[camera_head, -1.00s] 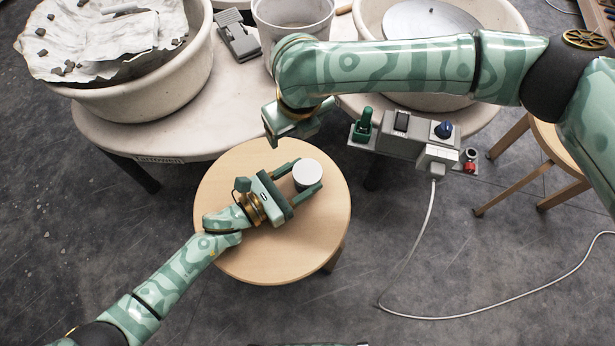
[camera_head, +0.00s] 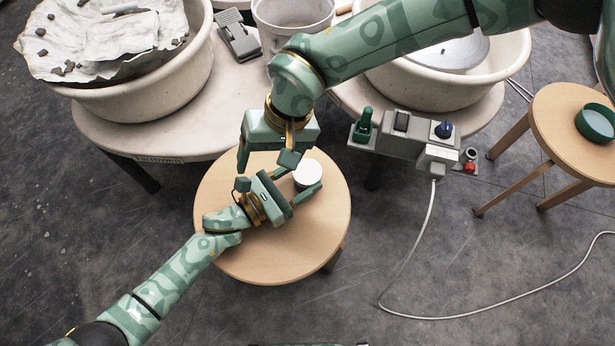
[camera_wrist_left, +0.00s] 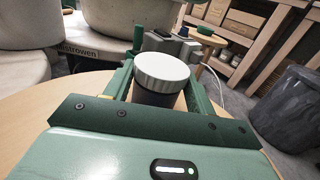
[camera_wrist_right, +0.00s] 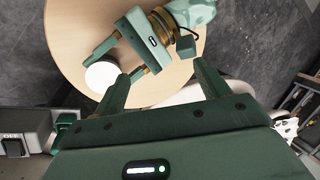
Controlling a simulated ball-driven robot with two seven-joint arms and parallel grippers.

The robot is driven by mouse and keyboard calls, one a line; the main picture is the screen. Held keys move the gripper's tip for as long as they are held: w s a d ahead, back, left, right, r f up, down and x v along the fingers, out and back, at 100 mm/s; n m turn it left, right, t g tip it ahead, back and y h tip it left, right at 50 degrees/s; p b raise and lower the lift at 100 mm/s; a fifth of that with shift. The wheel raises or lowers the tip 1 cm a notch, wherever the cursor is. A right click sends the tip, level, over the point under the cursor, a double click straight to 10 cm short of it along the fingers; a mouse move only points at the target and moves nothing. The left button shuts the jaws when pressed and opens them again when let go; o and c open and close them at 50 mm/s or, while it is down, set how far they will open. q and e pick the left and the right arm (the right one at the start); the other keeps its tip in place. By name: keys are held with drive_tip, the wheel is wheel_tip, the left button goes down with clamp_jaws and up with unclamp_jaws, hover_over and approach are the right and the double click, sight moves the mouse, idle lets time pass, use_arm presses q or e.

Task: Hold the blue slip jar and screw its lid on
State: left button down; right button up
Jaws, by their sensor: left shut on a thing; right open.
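The slip jar (camera_wrist_left: 158,98) stands upright on the round wooden stool top (camera_head: 270,255); its body looks dark in the left wrist view. A white ribbed lid (camera_head: 307,174) sits on its top, level as far as I can see; how tightly it is seated I cannot tell. The lid also shows in the left wrist view (camera_wrist_left: 162,70) and the right wrist view (camera_wrist_right: 102,76). My left gripper (camera_head: 308,180) is shut on the jar from the side. My right gripper (camera_head: 266,160) is open and empty, above the stool, left of the lid and apart from it.
A grey control box (camera_head: 405,135) with switches and a cable stands beyond the stool at right. Large pale basins (camera_head: 150,95) and a bucket (camera_head: 292,25) are behind. A second stool (camera_head: 570,130) bears a green dish (camera_head: 597,122). The stool's front is clear.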

sight(308, 171)
drive_tip(key=w+d+h, duration=0.1)
drive_tip(key=d, duration=0.1)
drive_tip(key=w+d+n+t+h, duration=0.1)
drive_tip(key=d, duration=0.1)
drive_tip(key=w+d+f+n+h, duration=0.1)
drive_tip(key=d, duration=0.1)
drive_tip(key=shift+d+t+h, duration=0.3)
drive_tip(key=shift+d+h, duration=0.1)
drive_tip(key=shift+f, duration=4)
drive_tip(key=c, duration=1)
drive_tip(key=m, duration=0.3)
drive_tip(key=o, duration=1.1)
